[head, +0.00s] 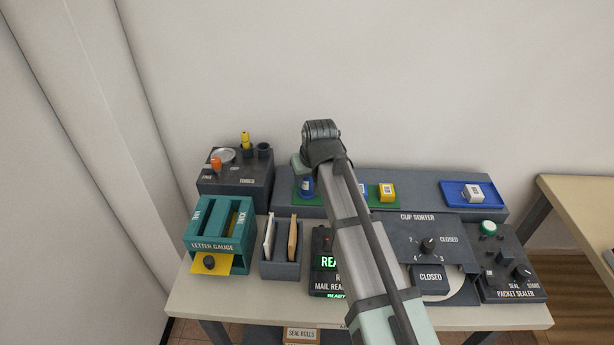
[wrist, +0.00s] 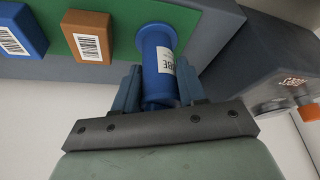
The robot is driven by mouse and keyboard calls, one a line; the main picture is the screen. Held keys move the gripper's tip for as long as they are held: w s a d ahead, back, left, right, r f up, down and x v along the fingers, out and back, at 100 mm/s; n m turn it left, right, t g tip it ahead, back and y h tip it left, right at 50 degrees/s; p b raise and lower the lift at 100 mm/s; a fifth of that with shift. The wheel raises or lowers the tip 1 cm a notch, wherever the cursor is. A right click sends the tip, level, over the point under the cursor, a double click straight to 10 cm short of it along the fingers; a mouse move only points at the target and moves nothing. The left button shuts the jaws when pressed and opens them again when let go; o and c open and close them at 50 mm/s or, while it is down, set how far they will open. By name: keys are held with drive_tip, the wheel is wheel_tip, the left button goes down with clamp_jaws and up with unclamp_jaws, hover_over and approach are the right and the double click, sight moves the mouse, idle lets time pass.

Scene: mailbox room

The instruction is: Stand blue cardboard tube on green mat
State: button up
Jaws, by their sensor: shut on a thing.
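The blue cardboard tube (wrist: 157,55), with a white label, is held between the two fingers of my gripper (wrist: 159,88). Its far end is against or just over the green mat (wrist: 200,22) in the wrist view; I cannot tell whether it touches. In the head view the tube (head: 306,188) looks upright at the left end of the mat (head: 319,202), below my gripper (head: 303,166). My arm hides the middle of the mat. My gripper is shut on the tube.
A dark rack with yellow and orange items (head: 236,175) is at left. A blue tray (head: 458,196) holds a white box (head: 475,191) at right. Machines fill the front.

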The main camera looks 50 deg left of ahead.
drive_tip(key=o, duration=1.1)
drive_tip(key=shift+o, duration=0.5)
drive_tip(key=shift+o, duration=0.8)
drive_tip(key=shift+r, duration=3)
